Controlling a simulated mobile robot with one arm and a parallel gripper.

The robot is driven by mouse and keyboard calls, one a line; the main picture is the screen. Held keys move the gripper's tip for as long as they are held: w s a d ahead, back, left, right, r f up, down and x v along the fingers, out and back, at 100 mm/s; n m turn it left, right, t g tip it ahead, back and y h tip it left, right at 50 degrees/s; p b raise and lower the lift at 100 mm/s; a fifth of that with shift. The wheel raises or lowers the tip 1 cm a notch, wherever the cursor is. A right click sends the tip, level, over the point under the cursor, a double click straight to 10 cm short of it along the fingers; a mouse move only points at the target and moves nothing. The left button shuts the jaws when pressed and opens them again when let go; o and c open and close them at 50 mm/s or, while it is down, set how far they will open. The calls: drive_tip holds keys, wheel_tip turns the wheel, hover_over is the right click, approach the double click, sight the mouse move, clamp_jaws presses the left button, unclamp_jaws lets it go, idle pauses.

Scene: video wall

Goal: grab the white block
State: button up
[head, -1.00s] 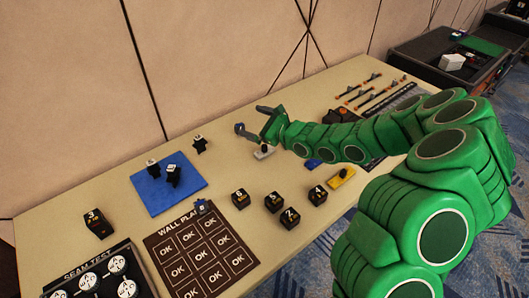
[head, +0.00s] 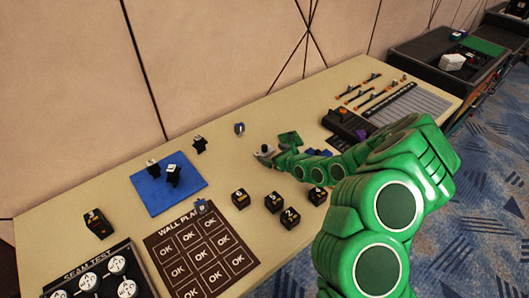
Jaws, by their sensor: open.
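The white block (head: 264,148), a small pale piece with a dark knob, is on the table right of the blue mat. Only a little of it shows in the head view. My gripper (head: 270,154) is open and low over the table, right at the block. Its fingers and the block overlap in the picture, so I cannot tell whether they touch. The green palm (head: 289,139) is just to the right of the block.
A small grey piece (head: 239,128) shows behind the block; I cannot tell what it is. Several black numbered cubes (head: 241,198) stand in front. A blue mat (head: 145,195) with dark pieces lies left. A dark device (head: 347,123) and orange-tipped tools are at right.

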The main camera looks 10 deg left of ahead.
sight(266, 150)
drive_tip(key=shift+r+x, duration=0.2)
drive_tip(key=shift+x, duration=1.15)
drive_tip(key=shift+r+x, duration=0.15)
drive_tip(key=shift+x, duration=1.2)
drive_tip(key=shift+a, duration=0.15)
drive_tip(key=c, duration=0.8)
drive_tip(key=shift+r, duration=0.15)
